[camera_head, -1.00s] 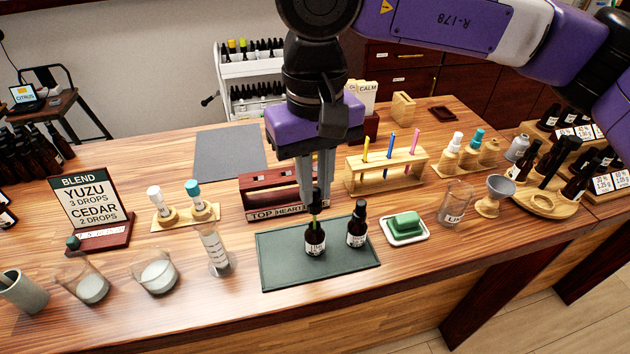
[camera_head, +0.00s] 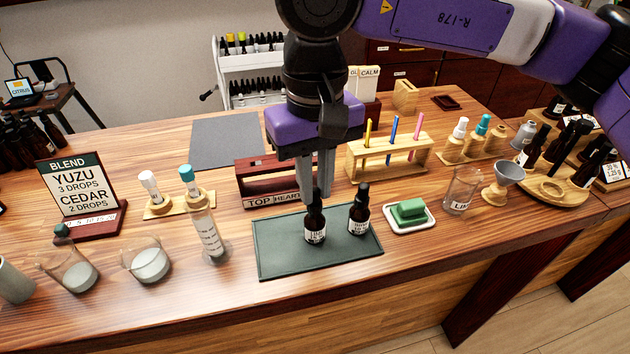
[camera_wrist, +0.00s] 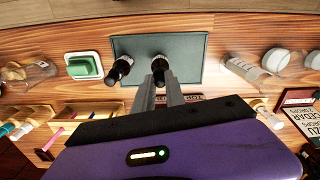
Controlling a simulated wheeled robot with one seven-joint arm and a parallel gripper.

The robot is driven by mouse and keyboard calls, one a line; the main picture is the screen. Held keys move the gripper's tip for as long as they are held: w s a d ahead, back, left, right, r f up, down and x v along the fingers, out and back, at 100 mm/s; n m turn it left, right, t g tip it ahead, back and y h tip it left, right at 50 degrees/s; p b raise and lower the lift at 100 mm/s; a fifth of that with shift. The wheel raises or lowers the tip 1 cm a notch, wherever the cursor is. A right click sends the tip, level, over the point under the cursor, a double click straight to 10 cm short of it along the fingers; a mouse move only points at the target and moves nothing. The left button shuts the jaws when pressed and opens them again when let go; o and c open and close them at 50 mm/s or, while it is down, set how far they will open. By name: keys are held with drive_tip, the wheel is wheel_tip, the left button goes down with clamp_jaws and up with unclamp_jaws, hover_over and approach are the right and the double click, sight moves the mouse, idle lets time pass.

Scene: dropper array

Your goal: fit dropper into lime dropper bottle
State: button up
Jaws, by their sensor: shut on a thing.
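My gripper (camera_head: 317,188) points straight down over the dark green mat (camera_head: 280,262), its fingers closed on the black dropper (camera_head: 314,195). The dropper is upright on the mouth of the left dark dropper bottle (camera_head: 315,228), and no glass tube shows between them. The bottle's white label is too small to read surely. In the wrist view, the fingertips (camera_wrist: 164,76) are at the top of this bottle (camera_wrist: 159,60). A second dark bottle (camera_head: 358,218) with a black dropper top stands just right of it on the mat, also visible in the wrist view (camera_wrist: 121,66).
A green block on a white dish (camera_head: 424,222) sits right of the mat. A glass measuring cylinder (camera_head: 208,235) stands left. A red-brown holder (camera_head: 262,180) and a wooden rack (camera_head: 385,165) are behind. The counter front is clear.

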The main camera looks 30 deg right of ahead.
drive_tip(key=shift+f, duration=0.4)
drive_tip(key=o, duration=0.8)
drive_tip(key=shift+r, duration=0.1)
